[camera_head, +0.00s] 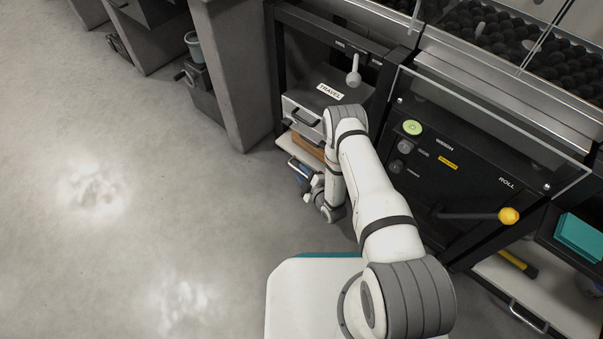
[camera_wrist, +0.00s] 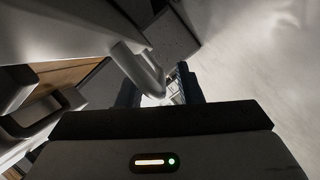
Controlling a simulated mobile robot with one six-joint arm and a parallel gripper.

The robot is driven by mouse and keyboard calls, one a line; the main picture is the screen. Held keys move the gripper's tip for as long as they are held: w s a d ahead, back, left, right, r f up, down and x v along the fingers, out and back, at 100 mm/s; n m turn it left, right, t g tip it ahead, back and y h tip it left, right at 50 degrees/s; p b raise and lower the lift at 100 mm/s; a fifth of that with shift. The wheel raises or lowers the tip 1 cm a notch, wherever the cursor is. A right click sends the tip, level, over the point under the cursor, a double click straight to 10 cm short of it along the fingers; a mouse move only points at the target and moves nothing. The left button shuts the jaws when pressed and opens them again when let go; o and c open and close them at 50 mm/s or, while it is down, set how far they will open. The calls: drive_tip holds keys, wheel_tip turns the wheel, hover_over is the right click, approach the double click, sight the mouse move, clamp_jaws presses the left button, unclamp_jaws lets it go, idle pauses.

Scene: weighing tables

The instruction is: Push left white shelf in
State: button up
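The left white shelf (camera_head: 289,147) sits low in the left cabinet, under a drawer, and sticks out at its front. A brown item (camera_head: 308,147) lies on it, partly hidden by my arm. My gripper (camera_head: 297,165) is low at the shelf's front, small and partly hidden in the head view. In the wrist view my gripper (camera_wrist: 157,88) has its two dark fingers spread apart. A pale curved handle (camera_wrist: 139,62) on the white front (camera_wrist: 70,27) reaches down between the fingers. Whether a finger touches it I cannot tell.
The drawer (camera_head: 302,118) below the TRAVEL label is just above my wrist. A grey pillar (camera_head: 232,75) stands left of the cabinet. The right white shelf (camera_head: 560,297) is pulled out, with a yellow-and-black item (camera_head: 518,262) on it. The floor (camera_head: 110,210) at left is clear.

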drive_tip(key=p+v, duration=0.2)
drive_tip(key=v, duration=0.4)
drive_tip(key=shift+s+d+r+p, duration=0.2)
drive_tip(key=shift+p, duration=0.15)
drive_tip(key=shift+s+d, duration=0.2)
drive_tip(key=shift+s, duration=0.3)
